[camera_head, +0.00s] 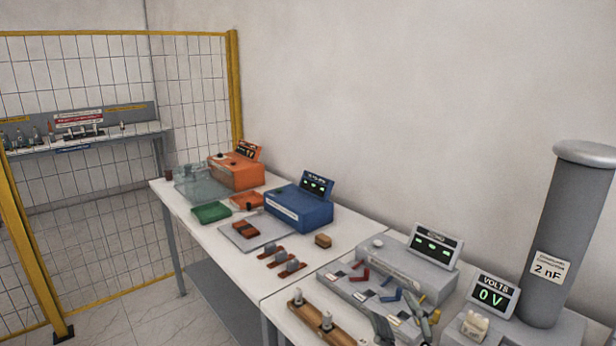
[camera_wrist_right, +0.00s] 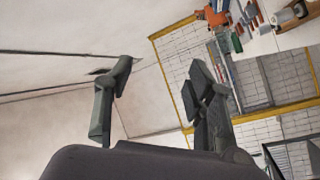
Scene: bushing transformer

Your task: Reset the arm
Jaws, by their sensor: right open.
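My right gripper (camera_head: 404,322) shows at the bottom edge of the head view, in front of the grey device with colored levers. In the right wrist view its two fingers stand well apart, and the gap between the fingertips (camera_wrist_right: 162,80) is empty. It holds nothing that I can see. Most of the right arm is out of the head view. My left gripper does not show in either view.
White tables (camera_head: 225,265) run along the wall with a blue device (camera_head: 298,207), an orange device (camera_head: 236,172) and a grey lever device (camera_head: 390,272). A tall grey cylinder (camera_head: 570,230) marked 2 nF stands right, beside a 0 V display (camera_head: 492,296). A yellow-framed fence (camera_head: 233,90) stands left.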

